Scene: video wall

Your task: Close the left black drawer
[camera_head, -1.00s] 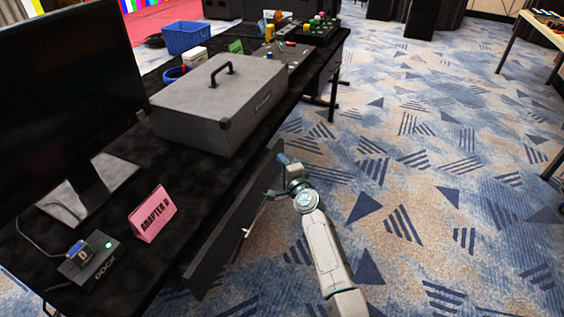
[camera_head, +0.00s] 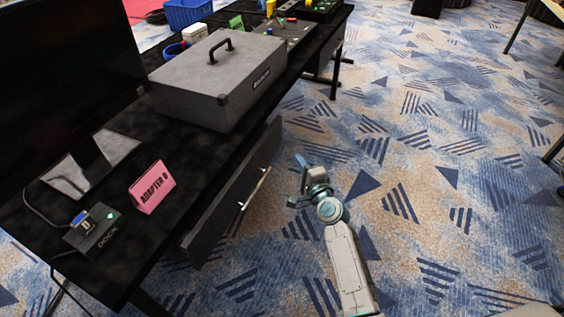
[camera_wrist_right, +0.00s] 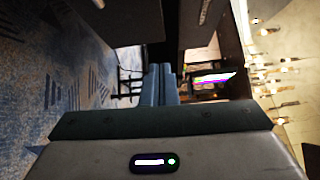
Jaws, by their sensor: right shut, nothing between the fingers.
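The black drawer (camera_head: 215,212) is under the near side of the black table, and its front panel stands out a little from the table edge, so it looks partly open. Its pale bar handle (camera_head: 255,188) faces right, toward the carpet. The inside of the drawer is hidden. My right gripper (camera_head: 301,163) is to the right of the drawer front, over the carpet, apart from the panel and handle. Its fingers (camera_wrist_right: 160,84) are together and empty in the right wrist view. My left gripper is in neither view.
On the black table (camera_head: 95,255) stand a grey case (camera_head: 205,85), a pink card (camera_head: 152,187), a dock (camera_head: 92,228) and a monitor (camera_head: 60,90). The carpet (camera_head: 430,180) to the right is open.

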